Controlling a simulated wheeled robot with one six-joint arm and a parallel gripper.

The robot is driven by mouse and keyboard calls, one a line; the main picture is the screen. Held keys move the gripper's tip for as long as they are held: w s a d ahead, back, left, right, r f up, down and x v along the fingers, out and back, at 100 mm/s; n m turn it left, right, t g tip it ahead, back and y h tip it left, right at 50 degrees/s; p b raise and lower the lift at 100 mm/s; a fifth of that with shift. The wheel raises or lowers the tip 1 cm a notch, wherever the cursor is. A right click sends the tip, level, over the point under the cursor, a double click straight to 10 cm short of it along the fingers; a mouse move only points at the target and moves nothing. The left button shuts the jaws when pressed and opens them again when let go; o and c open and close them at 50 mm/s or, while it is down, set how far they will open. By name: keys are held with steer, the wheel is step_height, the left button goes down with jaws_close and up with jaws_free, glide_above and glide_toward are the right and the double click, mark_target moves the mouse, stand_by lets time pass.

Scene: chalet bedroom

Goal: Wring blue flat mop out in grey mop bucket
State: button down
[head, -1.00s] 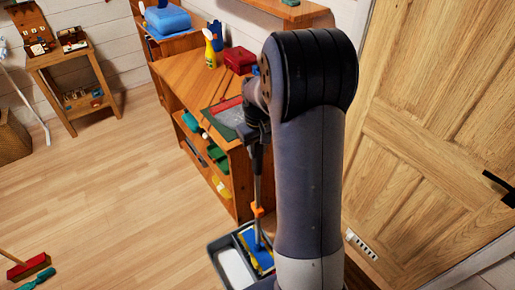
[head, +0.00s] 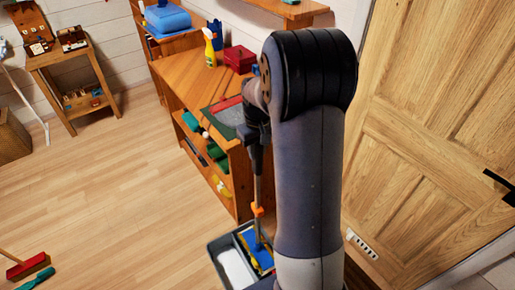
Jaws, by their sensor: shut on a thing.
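The blue flat mop (head: 256,243) shows in the lower middle of the head view, with its grey handle rising from an orange joint (head: 257,211). Its blue head is down inside the grey mop bucket (head: 214,254), in the right compartment, where some yellow shows around it. A white area fills the left compartment. My gripper (head: 255,140) is shut on the upper part of the mop handle, which stands nearly upright. My arm hides the bucket's right side and part of the gripper.
A wooden shelf unit (head: 178,80) stands behind the bucket, with a spray bottle (head: 210,47) and a red box (head: 240,58) on top. A wooden door (head: 430,130) is at right. A red broom (head: 28,266) lies at lower left.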

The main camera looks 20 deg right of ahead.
mark_target(257, 164)
steer(key=shift+f+b, duration=2.45)
steer(key=shift+f, duration=1.1)
stand_by(4.4)
